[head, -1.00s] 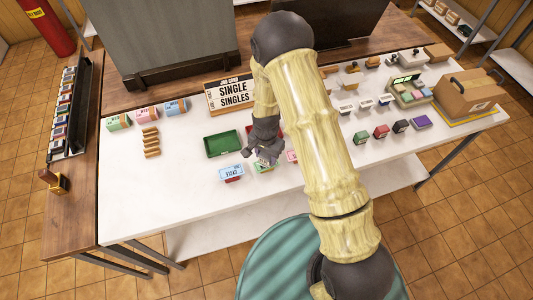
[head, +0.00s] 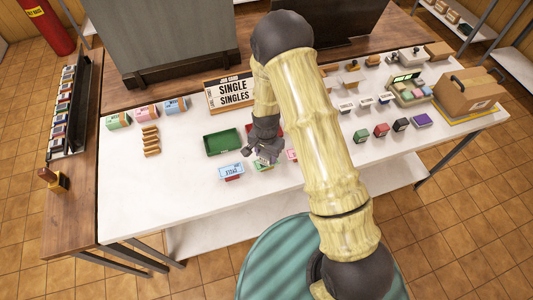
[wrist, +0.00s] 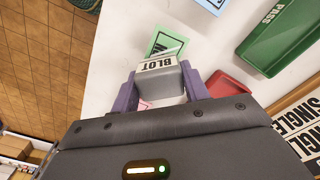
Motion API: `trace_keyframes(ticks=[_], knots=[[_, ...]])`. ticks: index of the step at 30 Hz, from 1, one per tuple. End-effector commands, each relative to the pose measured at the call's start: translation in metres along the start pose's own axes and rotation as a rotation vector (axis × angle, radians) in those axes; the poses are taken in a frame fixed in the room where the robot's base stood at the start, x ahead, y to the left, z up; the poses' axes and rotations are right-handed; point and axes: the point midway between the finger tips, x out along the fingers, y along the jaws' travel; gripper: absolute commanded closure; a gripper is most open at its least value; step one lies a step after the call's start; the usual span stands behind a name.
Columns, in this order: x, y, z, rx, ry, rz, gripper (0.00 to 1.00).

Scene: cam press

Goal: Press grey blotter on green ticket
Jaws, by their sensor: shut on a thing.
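My gripper (wrist: 157,98) is shut on the grey blotter (wrist: 163,84), a block with a white "BLOT" label. The green ticket (wrist: 163,40) lies on the white table just beyond the blotter in the wrist view, its near part covered by the blotter. In the head view my gripper (head: 262,155) is just behind the green ticket (head: 263,167), and the blotter is largely hidden by the fingers. I cannot tell whether blotter and ticket touch.
A green tray (head: 222,143) marked "PASS" in the wrist view and a red tray (wrist: 229,86) stand nearby. A blue ticket (head: 231,170) lies left of the green one and a pink ticket (head: 292,155) right. Several ink pads and stamps stand farther right.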

Motion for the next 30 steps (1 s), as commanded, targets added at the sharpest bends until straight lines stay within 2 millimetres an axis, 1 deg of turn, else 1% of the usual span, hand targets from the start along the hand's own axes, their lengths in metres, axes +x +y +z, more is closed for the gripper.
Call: trace_keyframes(ticks=[30], knots=[[0.0079,0.0001,-0.0002,0.0,0.0,0.0,0.69]])
